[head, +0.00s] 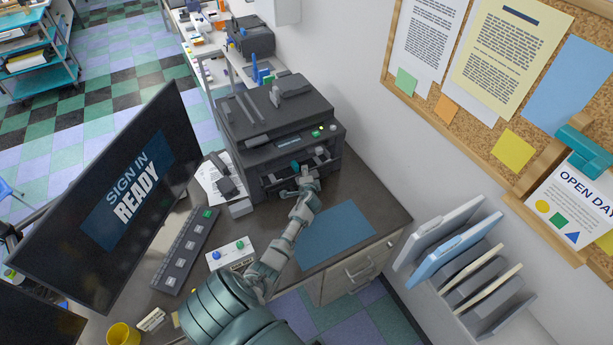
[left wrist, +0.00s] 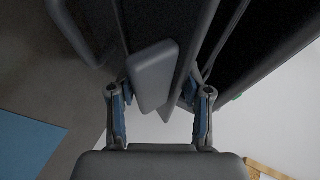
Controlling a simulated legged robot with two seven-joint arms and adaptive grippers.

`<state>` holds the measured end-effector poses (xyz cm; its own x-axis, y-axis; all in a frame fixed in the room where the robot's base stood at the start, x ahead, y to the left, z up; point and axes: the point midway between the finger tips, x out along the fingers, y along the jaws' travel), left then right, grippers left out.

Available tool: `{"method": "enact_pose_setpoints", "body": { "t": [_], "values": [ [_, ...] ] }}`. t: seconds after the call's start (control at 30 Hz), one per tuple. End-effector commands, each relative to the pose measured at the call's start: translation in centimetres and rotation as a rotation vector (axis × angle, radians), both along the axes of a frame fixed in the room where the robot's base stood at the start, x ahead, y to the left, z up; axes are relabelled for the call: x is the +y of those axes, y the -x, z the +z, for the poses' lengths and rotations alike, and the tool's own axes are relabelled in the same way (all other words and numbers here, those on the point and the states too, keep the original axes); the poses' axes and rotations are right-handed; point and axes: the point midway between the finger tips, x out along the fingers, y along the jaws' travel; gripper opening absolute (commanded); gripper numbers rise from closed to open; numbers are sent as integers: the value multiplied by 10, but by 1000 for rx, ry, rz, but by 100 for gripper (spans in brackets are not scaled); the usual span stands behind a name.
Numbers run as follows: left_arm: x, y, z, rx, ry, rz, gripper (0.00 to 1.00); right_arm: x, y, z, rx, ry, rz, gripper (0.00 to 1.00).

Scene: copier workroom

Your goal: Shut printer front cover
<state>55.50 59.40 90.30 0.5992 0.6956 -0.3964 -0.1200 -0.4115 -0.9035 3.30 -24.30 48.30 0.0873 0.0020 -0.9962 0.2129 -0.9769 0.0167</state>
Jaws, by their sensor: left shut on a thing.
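The dark grey printer (head: 275,115) stands on the desk at the upper middle of the head view. Its front cover (head: 275,182) is open, with a dark recess and a teal part (head: 295,165) showing behind it. My left gripper (head: 306,172) is at the right part of this front. In the left wrist view, the left gripper (left wrist: 160,100) has its blue-padded fingers on both sides of a light grey tab (left wrist: 154,74), held at the cover. The exact contact is partly hidden. My right gripper is in neither view.
A blue mat (head: 336,235) lies on the desk right of my arm. A white button box (head: 230,252), a dark key strip (head: 187,250) and a large monitor (head: 120,190) are to the left. A wall rack (head: 470,270) stands at right.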

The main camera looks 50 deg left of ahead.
Motion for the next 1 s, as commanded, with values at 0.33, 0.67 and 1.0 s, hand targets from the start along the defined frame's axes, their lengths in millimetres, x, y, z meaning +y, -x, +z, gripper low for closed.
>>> {"method": "enact_pose_setpoints", "body": {
  "t": [0.33, 0.67, 1.0],
  "values": [
    [1, -1, 3, -3, -4, 0, 59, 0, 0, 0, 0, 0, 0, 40],
    [0, 0, 1, -1, -1, 0, 62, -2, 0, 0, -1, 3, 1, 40],
    [-31, 26, 17, -2, -1, -1, 62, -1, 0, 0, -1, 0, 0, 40]
  ]
}}
